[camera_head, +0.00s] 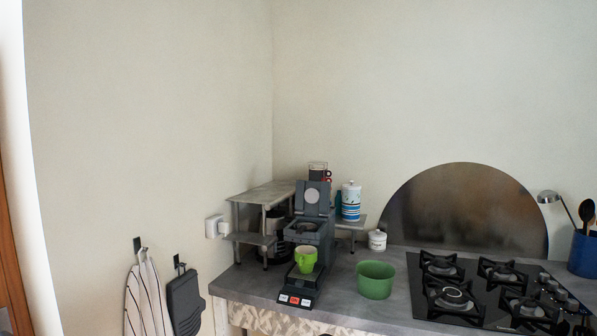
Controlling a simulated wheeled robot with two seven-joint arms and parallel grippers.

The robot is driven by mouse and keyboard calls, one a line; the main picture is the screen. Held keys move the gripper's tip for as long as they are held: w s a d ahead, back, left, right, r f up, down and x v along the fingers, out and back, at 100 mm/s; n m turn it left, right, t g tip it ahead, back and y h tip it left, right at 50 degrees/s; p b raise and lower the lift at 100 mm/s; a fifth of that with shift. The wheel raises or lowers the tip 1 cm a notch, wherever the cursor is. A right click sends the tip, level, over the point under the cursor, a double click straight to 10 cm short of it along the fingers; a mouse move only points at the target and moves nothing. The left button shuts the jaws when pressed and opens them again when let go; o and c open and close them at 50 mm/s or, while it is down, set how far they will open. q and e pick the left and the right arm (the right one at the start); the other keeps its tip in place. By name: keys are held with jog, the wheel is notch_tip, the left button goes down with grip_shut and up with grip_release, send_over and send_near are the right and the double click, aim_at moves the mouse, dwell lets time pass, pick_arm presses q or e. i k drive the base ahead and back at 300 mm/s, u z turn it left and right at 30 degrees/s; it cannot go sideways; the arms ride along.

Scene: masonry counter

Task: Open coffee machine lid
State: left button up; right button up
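The dark grey coffee machine (312,251) stands on the counter near the wall corner, its front facing me. Its lid (313,197) stands raised and upright at the back, with a round light disc on its inner face. The top chamber (306,228) under it looks uncovered. A green cup (306,260) sits on the machine's front platform, above a base with white and red buttons. Neither of my grippers is in view.
A green bowl (375,280) stands right of the machine, and a black gas hob (490,291) lies further right. A small metal shelf (262,194) stands at the machine's left and back. A striped canister (351,202) and a small white jar (377,240) are behind.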

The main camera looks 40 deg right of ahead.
aim_at(312, 195)
jog(key=z, duration=0.45)
jog(key=i, duration=0.65)
jog(key=z, duration=0.7)
